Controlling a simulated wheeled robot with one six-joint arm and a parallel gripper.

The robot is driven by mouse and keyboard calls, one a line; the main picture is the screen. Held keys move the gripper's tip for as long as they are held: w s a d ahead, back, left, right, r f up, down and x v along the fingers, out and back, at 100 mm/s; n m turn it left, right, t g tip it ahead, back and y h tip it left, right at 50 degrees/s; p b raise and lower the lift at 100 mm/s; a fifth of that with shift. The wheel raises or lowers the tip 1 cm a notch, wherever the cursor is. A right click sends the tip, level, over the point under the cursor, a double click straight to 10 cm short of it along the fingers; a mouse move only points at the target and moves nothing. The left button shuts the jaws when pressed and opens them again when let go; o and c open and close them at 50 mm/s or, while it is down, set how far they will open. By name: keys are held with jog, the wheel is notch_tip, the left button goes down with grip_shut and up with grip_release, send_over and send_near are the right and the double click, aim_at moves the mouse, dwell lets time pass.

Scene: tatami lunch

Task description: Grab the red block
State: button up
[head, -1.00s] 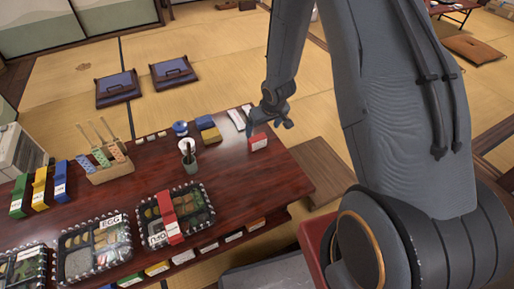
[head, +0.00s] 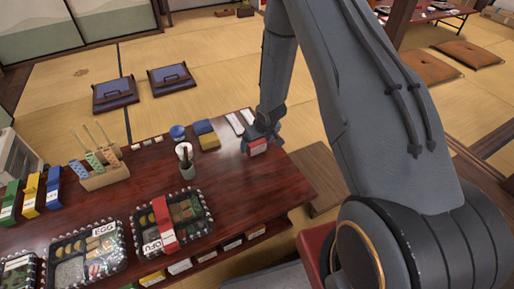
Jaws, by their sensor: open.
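A small red block (head: 258,147) with a pale front face sits on the dark wooden table (head: 235,190) near its far right corner. My gripper (head: 261,139) is pointed down at this block, with its jaws open at the block's upper part. The view is too small to tell whether the fingers touch it. A longer red block (head: 164,222) with a white label lies across a lidded bento box (head: 199,229) nearer to me, away from my gripper.
A cup holding a dark item (head: 187,168), a yellow block (head: 209,141) and a blue block (head: 203,127) stand left of my gripper. A wooden holder with sticks (head: 102,177) is farther left. The table's right part is clear.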

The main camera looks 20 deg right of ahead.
jog(key=c, duration=1.1)
